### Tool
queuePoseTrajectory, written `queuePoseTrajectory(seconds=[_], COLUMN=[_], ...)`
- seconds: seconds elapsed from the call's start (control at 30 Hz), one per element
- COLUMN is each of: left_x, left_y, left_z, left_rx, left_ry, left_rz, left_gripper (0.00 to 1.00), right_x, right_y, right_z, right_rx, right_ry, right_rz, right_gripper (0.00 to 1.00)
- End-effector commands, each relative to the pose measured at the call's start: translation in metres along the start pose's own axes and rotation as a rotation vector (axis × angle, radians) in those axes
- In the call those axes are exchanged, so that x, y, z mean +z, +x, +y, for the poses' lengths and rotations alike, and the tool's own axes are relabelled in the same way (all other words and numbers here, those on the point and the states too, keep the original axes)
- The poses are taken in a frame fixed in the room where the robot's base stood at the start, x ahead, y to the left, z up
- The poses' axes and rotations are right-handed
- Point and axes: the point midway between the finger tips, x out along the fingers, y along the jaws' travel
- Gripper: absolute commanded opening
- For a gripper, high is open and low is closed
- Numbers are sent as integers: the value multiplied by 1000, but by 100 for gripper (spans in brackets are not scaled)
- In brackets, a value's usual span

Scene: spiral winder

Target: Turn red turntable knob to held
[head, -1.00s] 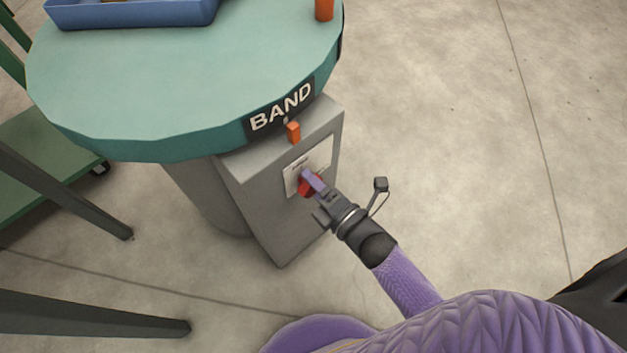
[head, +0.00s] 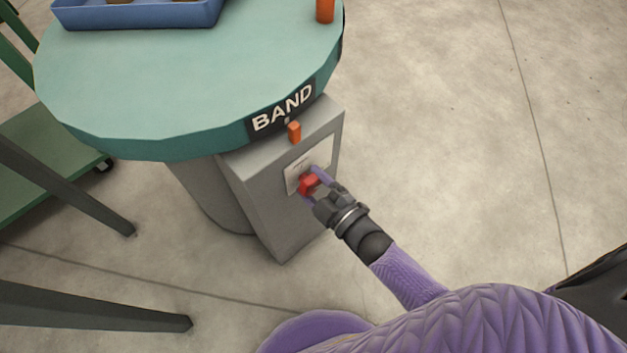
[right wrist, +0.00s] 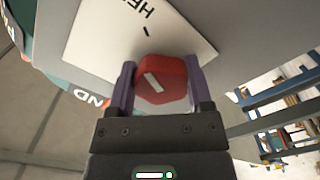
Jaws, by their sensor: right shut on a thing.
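The red turntable knob (head: 307,186) sits on a white label plate (head: 325,152) on the front of a grey pedestal box. My right gripper (head: 313,181) is shut on the knob, with one purple finger on each side. In the right wrist view the knob (right wrist: 165,92) stands between the two fingers (right wrist: 160,82). A pale line on the knob's face is slanted. My left gripper is not in view.
The round green turntable (head: 185,85) marked "BAND" overhangs the pedestal box (head: 265,205). An orange pointer (head: 294,132) stands below its rim. A blue tray (head: 135,14) and an orange peg (head: 325,10) are on top. Concrete floor (head: 460,130) at right is clear.

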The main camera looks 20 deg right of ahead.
Motion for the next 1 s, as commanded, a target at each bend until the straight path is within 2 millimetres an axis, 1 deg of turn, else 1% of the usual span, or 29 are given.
queuePoseTrajectory(seconds=[0.3, 0.57, 0.83, 0.87, 0.9, 0.97, 1.0], left_x=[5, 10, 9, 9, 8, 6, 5], left_y=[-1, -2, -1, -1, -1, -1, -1], left_z=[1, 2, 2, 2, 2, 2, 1], left_rx=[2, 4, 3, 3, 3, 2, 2], left_ry=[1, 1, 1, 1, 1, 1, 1], left_rz=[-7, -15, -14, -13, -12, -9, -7], left_gripper=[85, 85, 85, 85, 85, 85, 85], right_x=[0, 0, 0, 0, 0, 0, 0], right_y=[0, 0, 0, 0, 0, 0, 0], right_z=[-1, -1, -2, -2, -1, -1, -1], right_rx=[-2, -2, -2, -2, -2, -1, -1], right_ry=[105, 129, 129, 129, 129, 128, 128], right_rz=[-2, -2, -2, -2, -2, -2, -1], right_gripper=[7, 7, 7, 68, 76, 89, 97])
